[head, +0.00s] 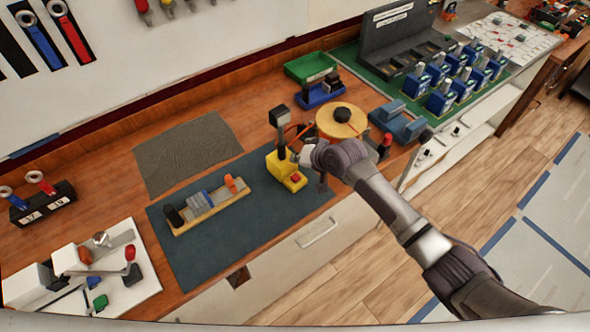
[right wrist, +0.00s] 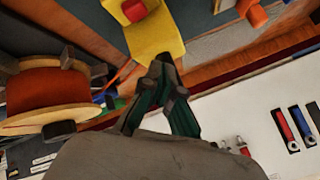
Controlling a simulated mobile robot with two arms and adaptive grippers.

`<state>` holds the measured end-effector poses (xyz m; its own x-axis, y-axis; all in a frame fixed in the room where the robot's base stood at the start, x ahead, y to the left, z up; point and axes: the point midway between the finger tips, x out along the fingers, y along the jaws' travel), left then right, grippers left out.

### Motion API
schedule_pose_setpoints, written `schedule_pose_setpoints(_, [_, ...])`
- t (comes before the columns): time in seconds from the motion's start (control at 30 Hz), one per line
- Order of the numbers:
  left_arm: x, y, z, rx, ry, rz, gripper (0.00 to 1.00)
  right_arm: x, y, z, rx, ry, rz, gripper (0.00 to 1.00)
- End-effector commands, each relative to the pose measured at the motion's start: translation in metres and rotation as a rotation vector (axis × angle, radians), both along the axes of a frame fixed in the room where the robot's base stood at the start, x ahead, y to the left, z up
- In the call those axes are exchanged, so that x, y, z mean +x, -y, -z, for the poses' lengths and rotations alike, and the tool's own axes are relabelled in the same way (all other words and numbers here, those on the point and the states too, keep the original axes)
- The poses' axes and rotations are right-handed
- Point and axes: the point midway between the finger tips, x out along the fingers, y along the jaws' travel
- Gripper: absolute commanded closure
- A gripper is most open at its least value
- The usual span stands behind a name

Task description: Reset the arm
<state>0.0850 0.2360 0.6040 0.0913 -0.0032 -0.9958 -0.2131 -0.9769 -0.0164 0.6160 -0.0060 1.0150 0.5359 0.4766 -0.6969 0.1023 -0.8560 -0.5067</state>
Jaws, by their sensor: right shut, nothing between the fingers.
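My right arm comes in from the lower right of the head view, and my right gripper (head: 321,181) is over the worktop beside the yellow block (head: 287,170) with the red button. In the right wrist view my right gripper (right wrist: 165,66) is shut with nothing held, its tips near the lower end of the yellow block (right wrist: 154,38). I cannot tell whether they touch. The wooden spool (head: 342,120) with orange winding is just behind my right wrist; it also shows at left in the right wrist view (right wrist: 48,92). My left gripper is not in view.
A wooden strip (head: 208,206) with several parts lies on the dark blue mat (head: 196,265). Blue breakers (head: 441,97) stand in rows on the green mat at back right. A white board (head: 136,285) with a lever is front left. The grey mat (head: 187,154) is bare.

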Motion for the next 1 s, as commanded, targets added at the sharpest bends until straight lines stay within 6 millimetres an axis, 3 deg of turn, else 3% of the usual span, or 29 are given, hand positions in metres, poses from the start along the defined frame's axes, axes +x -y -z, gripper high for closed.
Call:
schedule_pose_setpoints(0.07, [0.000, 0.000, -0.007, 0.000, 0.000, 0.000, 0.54, 0.000, 0.000, -0.007, 0.000, -0.001, -0.001, 1.00])
schedule_pose_setpoints(0.63, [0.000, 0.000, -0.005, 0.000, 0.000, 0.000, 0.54, -0.007, -0.001, -0.002, -0.003, -0.004, -0.009, 1.00])
schedule_pose_setpoints(0.73, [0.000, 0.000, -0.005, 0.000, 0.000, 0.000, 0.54, -0.032, -0.002, 0.005, -0.021, -0.012, -0.038, 1.00])
schedule_pose_setpoints(0.83, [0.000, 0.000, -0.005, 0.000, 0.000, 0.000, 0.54, -0.076, 0.004, 0.014, -0.063, -0.023, -0.081, 1.00])
schedule_pose_setpoints(1.0, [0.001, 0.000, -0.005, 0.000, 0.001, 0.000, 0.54, -0.162, 0.047, 0.020, -0.193, -0.047, -0.126, 1.00])
